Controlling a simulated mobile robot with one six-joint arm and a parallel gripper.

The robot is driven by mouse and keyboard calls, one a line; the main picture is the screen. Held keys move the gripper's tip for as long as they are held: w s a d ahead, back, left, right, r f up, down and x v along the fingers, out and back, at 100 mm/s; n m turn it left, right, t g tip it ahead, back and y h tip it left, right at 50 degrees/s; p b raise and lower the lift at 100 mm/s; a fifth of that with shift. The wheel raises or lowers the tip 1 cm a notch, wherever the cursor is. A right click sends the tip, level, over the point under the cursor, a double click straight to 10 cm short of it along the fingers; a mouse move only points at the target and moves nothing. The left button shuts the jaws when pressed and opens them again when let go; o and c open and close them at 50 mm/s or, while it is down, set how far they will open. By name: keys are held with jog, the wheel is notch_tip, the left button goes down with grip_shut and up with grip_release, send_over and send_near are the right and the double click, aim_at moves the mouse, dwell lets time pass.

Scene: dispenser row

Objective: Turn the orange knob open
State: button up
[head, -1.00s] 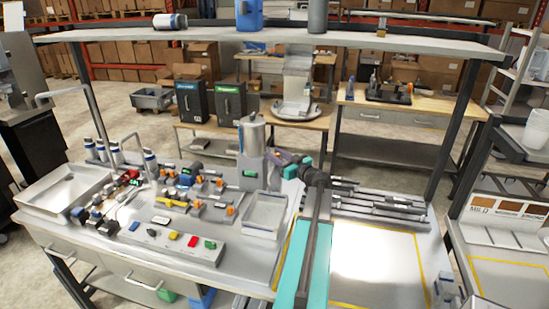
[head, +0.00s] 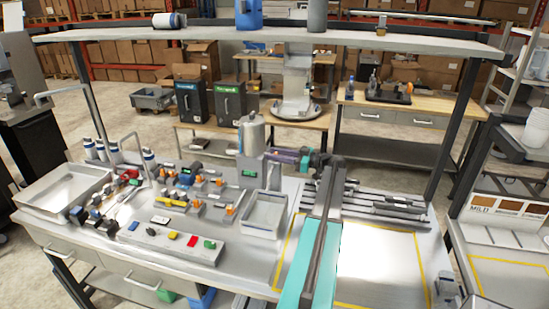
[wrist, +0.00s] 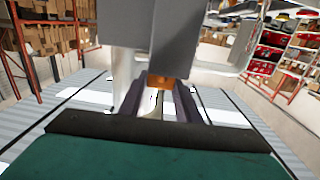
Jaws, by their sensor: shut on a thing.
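The dispenser is a metal cylinder (head: 251,135) with a grey housing (head: 249,172) and a small green label, standing at the back of the workbench. My gripper (head: 268,154) reaches it from the right, level with its upper housing. In the wrist view, an orange knob (wrist: 160,81) sits between the dark fingertips of my gripper (wrist: 158,92), below a grey block (wrist: 178,40). The fingers are shut on this knob. Its far side is hidden, and in the head view I cannot make the knob out.
An empty metal tray (head: 265,215) stands just in front of the dispenser. Several small valves with orange knobs (head: 198,178) and a button box (head: 165,242) lie to the left. A shelf (head: 280,40) spans above. The yellow-outlined area (head: 375,260) at right is clear.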

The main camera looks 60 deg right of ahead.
jog(key=shift+s+f+n+y, duration=0.2)
jog(key=shift+n+y, duration=0.1)
jog(key=shift+y, duration=0.2)
jog(key=o, duration=1)
jog(key=shift+o, duration=0.2)
jog(key=shift+r, duration=0.1)
jog(key=shift+w, duration=0.1)
jog(key=shift+s+d+b, duration=0.25)
jog(key=shift+s+b, duration=0.25)
jog(key=shift+s, duration=0.2)
jog(key=b+v, duration=0.4)
jog(key=v, duration=0.8)
jog(key=shift+s+b, duration=0.25)
jog(key=shift+b, duration=0.15)
jog(key=shift+r, duration=0.15)
